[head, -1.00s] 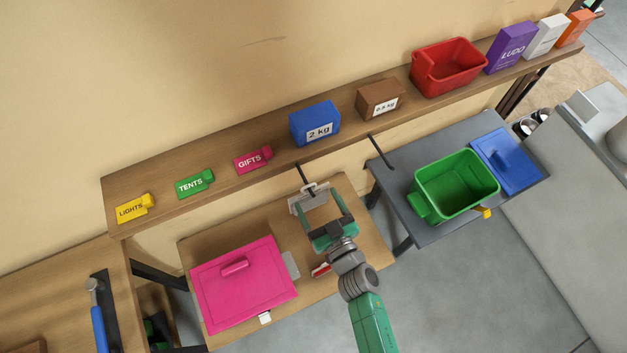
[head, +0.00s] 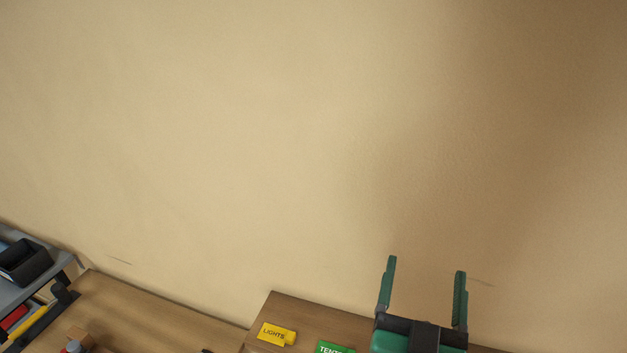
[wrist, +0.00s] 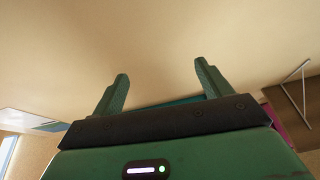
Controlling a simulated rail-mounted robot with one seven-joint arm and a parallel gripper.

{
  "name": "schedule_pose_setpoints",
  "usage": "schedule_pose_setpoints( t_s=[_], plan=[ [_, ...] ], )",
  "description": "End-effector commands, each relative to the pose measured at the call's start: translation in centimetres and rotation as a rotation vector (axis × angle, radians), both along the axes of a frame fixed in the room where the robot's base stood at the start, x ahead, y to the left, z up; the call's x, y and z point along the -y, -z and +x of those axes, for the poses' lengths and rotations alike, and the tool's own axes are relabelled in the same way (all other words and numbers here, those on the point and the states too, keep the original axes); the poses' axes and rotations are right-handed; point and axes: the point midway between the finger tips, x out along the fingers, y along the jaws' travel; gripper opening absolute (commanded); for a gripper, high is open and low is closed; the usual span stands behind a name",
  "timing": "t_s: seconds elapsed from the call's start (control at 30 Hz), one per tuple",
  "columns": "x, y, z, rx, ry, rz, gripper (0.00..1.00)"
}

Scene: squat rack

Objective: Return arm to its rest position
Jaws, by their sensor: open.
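My gripper (head: 424,282) is at the lower right of the head view, raised in front of the bare wall. Its two green fingers stand wide apart with nothing between them. The wrist view also shows my gripper (wrist: 160,88), open and empty, with the wall behind it. The rest of my arm is below the head view's edge.
The wooden shelf (head: 300,308) holds a yellow LIGHTS tag (head: 276,334) and a green TENTS tag (head: 335,347), left of my gripper. A wooden bench (head: 130,300) and a black tray (head: 25,262) are at the lower left. The wall space above is free.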

Motion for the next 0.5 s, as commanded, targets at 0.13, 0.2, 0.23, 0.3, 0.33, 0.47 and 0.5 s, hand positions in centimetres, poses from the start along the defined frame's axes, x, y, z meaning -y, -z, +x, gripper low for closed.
schedule_pose_setpoints(
  t_s=[0.13, 0.2, 0.23, 0.3, 0.33, 0.47, 0.5],
  plan=[
    [-7.1, -12.7, -1.9, 0.095, -0.124, -0.004, 0.77],
    [-10.3, -17.3, -3.6, 0.127, -0.190, -0.014, 0.77],
    [-11.6, -19.0, -4.5, 0.140, -0.218, -0.020, 0.77],
    [-14.3, -22.2, -6.5, 0.165, -0.279, -0.036, 0.77],
    [-15.2, -23.3, -7.3, 0.174, -0.301, -0.044, 0.77],
    [-17.9, -26.0, -9.8, 0.196, -0.366, -0.071, 0.77],
    [-18.3, -26.4, -10.2, 0.199, -0.375, -0.076, 0.77]
  ],
)
